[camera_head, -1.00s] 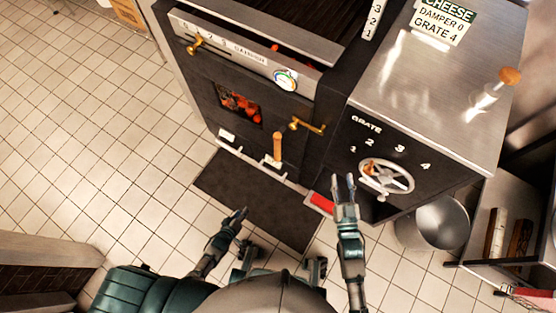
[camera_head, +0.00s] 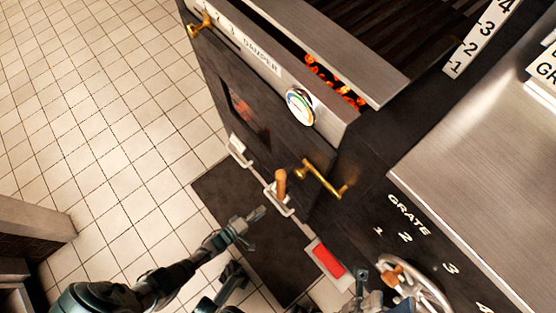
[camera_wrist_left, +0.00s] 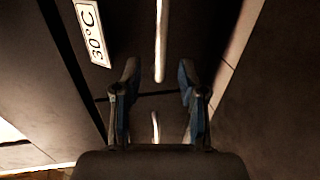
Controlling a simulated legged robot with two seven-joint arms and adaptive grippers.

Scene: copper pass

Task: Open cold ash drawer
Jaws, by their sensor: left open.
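Low on the black oven front in the head view are two pale bar handles, a left one (camera_head: 238,153) under a small white label (camera_head: 237,142) and a right one (camera_head: 277,201) by a wooden grip (camera_head: 281,182). I cannot read which marks the cold ash drawer there. My left gripper (camera_head: 257,222) is in front of the right handle, apart from it. In the left wrist view the left gripper (camera_wrist_left: 157,75) is open and empty. A vertical bar (camera_wrist_left: 161,40) lies beyond its fingers, beside a "30°C" label (camera_wrist_left: 91,32). My right gripper (camera_head: 368,300) is partly cut off at the bottom edge.
A grate wheel (camera_head: 440,291) with a wooden knob is beside my right gripper. A red pedal-like plate (camera_head: 327,262) is low at the oven's foot. A brass door handle (camera_head: 322,180) juts out above. A dark mat (camera_head: 225,195) and open tiled floor (camera_head: 90,120) lie left.

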